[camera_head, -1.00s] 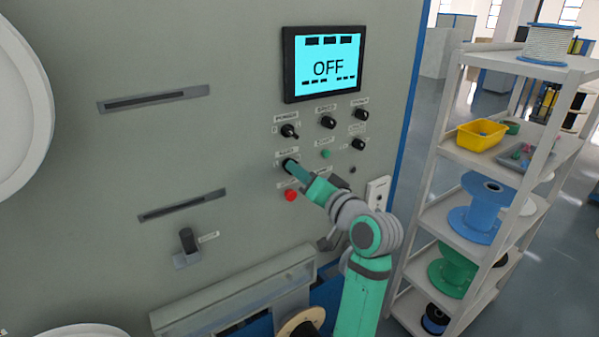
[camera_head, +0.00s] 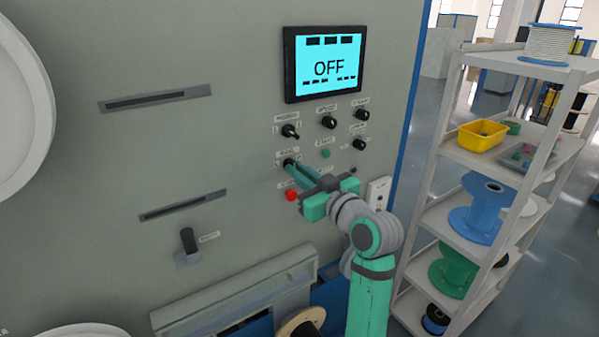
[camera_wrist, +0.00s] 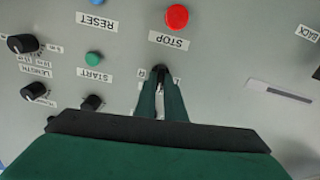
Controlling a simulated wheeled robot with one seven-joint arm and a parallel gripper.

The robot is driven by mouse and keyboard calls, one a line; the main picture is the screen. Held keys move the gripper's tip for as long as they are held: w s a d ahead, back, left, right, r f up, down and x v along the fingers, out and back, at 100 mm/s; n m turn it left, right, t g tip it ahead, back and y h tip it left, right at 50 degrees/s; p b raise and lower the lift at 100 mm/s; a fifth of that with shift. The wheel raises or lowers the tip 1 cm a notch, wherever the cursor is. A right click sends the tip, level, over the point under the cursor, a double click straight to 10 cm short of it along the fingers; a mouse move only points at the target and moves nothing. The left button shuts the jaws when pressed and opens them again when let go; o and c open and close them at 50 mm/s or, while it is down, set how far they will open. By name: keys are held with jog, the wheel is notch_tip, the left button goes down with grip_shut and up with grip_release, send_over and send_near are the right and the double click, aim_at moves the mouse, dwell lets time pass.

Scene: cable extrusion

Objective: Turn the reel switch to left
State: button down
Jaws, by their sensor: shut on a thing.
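The reel switch (camera_head: 288,162) is a small black knob on the grey machine panel, under a label and above the red stop button. In the wrist view the reel switch (camera_wrist: 159,70) shows between my fingertips, below the STOP label in the picture. My gripper (camera_head: 290,166) has its two green fingers shut on the knob. The wrist view shows my gripper (camera_wrist: 160,82) with a fingertip on each side of it. The fingers hide most of the knob, so I cannot tell exactly which way it points.
The red stop button (camera_head: 291,195) is close beside my fingers. The green start button (camera_head: 325,153) and several black knobs sit to the right. The screen (camera_head: 325,64) above reads OFF. A shelf (camera_head: 447,146) with spools stands at the right.

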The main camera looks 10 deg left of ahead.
jog(key=shift+f+n, duration=0.15)
jog(key=shift+n, duration=1.75)
jog(key=shift+f+n, duration=0.1)
jog(key=shift+n, duration=1.8)
jog(key=c, duration=1.8)
grip_release()
jog(key=shift+c, duration=0.2)
jog(key=shift+r, duration=0.1)
jog(key=v, duration=1)
jog(key=shift+s+d, duration=0.25)
jog(key=shift+s, duration=0.05)
